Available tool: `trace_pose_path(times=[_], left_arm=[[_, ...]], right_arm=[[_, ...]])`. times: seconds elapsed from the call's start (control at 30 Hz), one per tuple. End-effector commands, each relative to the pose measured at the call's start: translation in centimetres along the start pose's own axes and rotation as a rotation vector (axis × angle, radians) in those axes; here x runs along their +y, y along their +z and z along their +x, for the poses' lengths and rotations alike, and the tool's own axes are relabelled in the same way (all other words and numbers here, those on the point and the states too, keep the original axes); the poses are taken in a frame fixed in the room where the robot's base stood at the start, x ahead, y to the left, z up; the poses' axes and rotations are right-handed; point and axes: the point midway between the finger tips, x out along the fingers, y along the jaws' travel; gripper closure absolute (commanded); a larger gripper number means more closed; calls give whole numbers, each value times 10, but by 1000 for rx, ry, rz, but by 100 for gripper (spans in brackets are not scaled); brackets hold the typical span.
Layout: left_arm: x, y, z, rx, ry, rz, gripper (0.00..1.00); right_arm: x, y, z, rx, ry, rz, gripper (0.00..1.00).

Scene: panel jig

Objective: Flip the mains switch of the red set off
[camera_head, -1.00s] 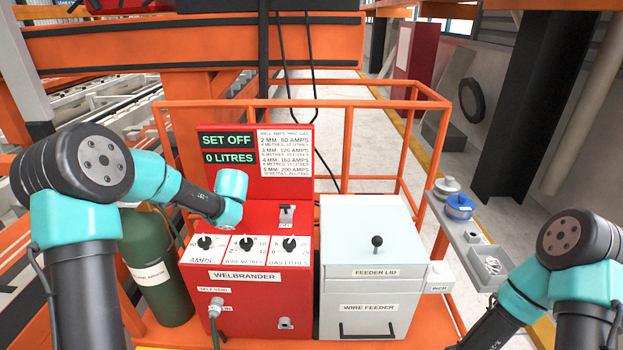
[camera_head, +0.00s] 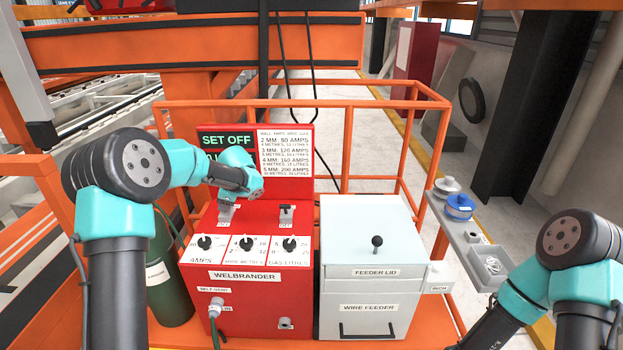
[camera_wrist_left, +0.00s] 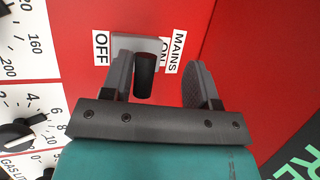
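The red set (camera_head: 265,237) is a red cabinet marked WELBRANDER, with dials and two switches on its sloped top. Its mains switch is a short black lever (camera_wrist_left: 144,77) between OFF and MAINS/ON labels in the left wrist view; the lever partly covers ON. My left gripper (camera_wrist_left: 160,78) is open, one finger on each side of the lever. The lever is nearer the finger on the OFF side; I cannot tell whether they touch. In the head view my left gripper (camera_head: 228,207) reaches down at the cabinet's upper left and hides the lever. My right gripper is out of view.
A second switch (camera_head: 286,210) stands just right of the mains switch. The display (camera_head: 226,139) reads SET OFF, its lower line mostly covered by my left arm. A pale wire feeder (camera_head: 367,262) stands to the right, a green cylinder (camera_head: 168,290) to the left.

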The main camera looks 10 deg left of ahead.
Motion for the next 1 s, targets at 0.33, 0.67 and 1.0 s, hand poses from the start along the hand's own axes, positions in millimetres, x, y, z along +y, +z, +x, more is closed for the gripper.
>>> trace_pose_path(times=[0.33, 0.67, 1.0], left_arm=[[-9, -3, 6, 1, 171, 70, 46], [-17, -2, -50, 0, 162, 67, 46], [-26, -3, -102, 0, 161, 67, 46]], right_arm=[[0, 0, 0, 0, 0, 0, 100], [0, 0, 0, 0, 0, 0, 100], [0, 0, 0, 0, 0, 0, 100]])
